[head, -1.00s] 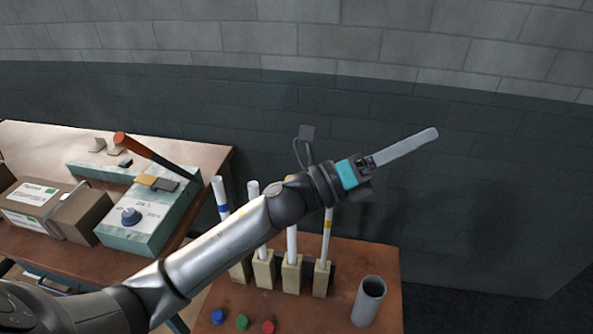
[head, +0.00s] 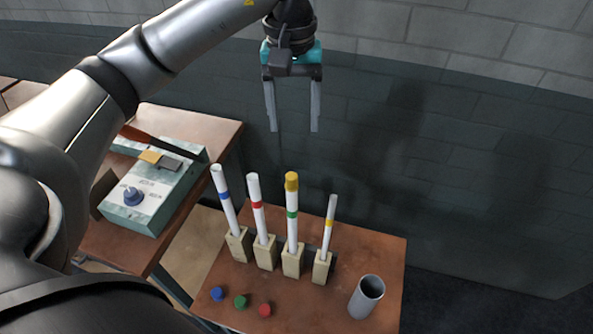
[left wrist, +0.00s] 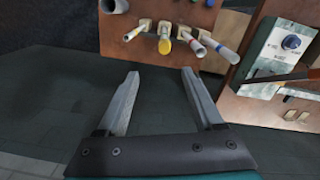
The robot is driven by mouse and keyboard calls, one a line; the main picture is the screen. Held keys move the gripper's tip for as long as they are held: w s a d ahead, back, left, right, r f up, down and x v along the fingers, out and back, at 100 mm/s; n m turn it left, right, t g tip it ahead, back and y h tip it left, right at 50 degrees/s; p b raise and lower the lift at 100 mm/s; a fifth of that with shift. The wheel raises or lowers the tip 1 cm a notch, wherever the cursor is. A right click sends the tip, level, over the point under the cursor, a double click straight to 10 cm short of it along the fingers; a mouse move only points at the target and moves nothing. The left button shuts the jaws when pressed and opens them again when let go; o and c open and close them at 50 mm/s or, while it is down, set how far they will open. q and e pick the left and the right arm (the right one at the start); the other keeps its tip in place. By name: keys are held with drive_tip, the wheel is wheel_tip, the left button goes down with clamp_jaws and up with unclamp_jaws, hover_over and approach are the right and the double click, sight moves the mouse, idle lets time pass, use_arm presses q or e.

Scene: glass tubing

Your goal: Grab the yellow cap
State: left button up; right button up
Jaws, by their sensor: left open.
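The yellow cap (head: 291,181) sits on top of the white tube with a green band (head: 292,214), which stands upright in a beige block. In the left wrist view the yellow cap (left wrist: 164,46) is beyond the fingertips, near the middle of the gap between them. My left gripper (head: 293,130) hangs above the tubes with its fingers pointing down. It is open and empty, and apart from the cap. It also shows in the left wrist view (left wrist: 160,73). My right gripper is not in view.
Tubes with a blue band (head: 225,200), a red band (head: 257,208) and a yellow band (head: 328,226) stand beside it in blocks. Blue (head: 217,293), green (head: 240,300) and red (head: 265,310) caps lie in front. A grey cylinder (head: 368,296) stands right. A control box (head: 150,200) is left.

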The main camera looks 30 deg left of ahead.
use_arm(q)
hover_over(291, 176)
drive_tip(key=f, duration=0.9)
drive_tip(key=shift+w+a+f, duration=0.1)
drive_tip(key=shift+w+f, duration=0.15)
drive_tip(key=shift+f, duration=0.1)
drive_tip(key=f+p, duration=0.1)
drive_tip(key=f, duration=0.3)
drive_tip(key=shift+s+f+p, duration=0.1)
drive_tip(key=shift+s+p, duration=0.1)
drive_tip(key=shift+p, duration=0.15)
drive_tip(key=shift+f, duration=0.55)
clamp_jaws()
